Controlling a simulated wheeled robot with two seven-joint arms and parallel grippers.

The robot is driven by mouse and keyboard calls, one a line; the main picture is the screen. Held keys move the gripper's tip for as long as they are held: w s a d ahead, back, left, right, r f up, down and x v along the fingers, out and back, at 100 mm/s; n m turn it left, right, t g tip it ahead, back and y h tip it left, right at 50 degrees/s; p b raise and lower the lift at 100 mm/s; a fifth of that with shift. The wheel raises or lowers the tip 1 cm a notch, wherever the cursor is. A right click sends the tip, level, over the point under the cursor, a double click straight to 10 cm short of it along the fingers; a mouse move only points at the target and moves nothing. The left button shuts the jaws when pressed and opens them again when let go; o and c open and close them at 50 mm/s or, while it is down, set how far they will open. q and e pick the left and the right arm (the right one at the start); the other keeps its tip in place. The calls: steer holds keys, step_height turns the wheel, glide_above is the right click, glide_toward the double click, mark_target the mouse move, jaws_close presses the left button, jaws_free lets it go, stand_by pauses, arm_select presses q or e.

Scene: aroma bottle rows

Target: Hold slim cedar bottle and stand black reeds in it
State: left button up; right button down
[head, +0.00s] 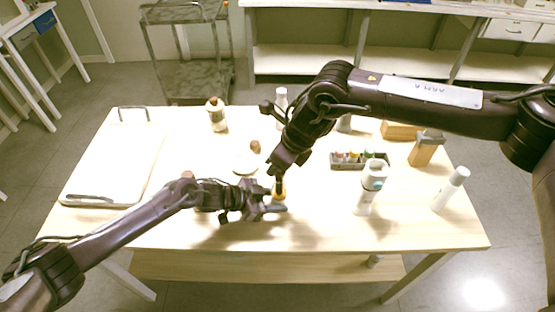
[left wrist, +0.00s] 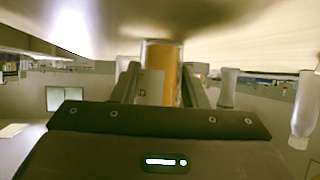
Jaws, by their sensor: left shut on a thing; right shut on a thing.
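The slim cedar bottle (head: 280,190), amber and upright, stands near the table's middle. My left gripper (head: 276,206) is shut around it low down. In the left wrist view the amber bottle (left wrist: 160,73) shows between the two fingers, with a pale label at its left side; the picture is upside down. My right gripper (head: 281,172) is shut just above the bottle's mouth. A thin dark bit shows between them, which looks like the black reeds, but their ends are hidden. I cannot tell whether they are inside the neck.
A white tray (head: 92,192) lies at left. A beige jar (head: 216,115) and a pale dish (head: 243,168) stand behind my left arm. A grey box of coloured caps (head: 344,165), a white bottle (head: 366,201), another white bottle (head: 450,190) and a wooden block (head: 423,154) are at right.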

steer(key=shift+f, duration=0.25)
steer(key=c, duration=1.1)
jaws_free()
steer(key=shift+r, duration=0.1)
steer(key=v, duration=1.2)
arm_select(q)
steer(key=o, duration=0.8)
steer(key=shift+o, duration=0.2)
steer(key=shift+a, duration=0.1)
